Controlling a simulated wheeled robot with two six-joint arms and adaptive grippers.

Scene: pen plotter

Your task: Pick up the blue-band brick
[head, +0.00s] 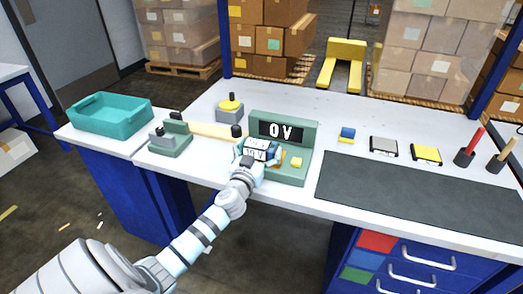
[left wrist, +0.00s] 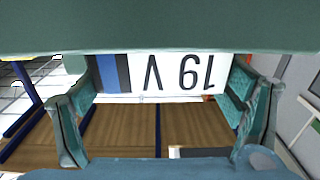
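The blue-band brick (left wrist: 165,73) has a white face reading 19 V, upside down in the left wrist view, with a blue band at one end. In the head view its label (head: 256,153) shows in front of the green stand (head: 303,138), whose display reads 0 V. My left gripper (head: 256,155) has its fingers at both ends of the brick. In the left wrist view the gripper (left wrist: 163,95) shows no clear gap at either pad, so it looks shut on it. Whether the brick is clear of the stand I cannot tell. My right gripper is not in view.
A teal tray (head: 110,114) stands at the left. A grey-green fixture (head: 170,140) and a yellow-topped button box (head: 230,107) stand near the stand. A blue-and-yellow block (head: 347,134), flat grey (head: 384,146) and yellow (head: 426,154) pieces lie right, behind a dark mat (head: 415,190).

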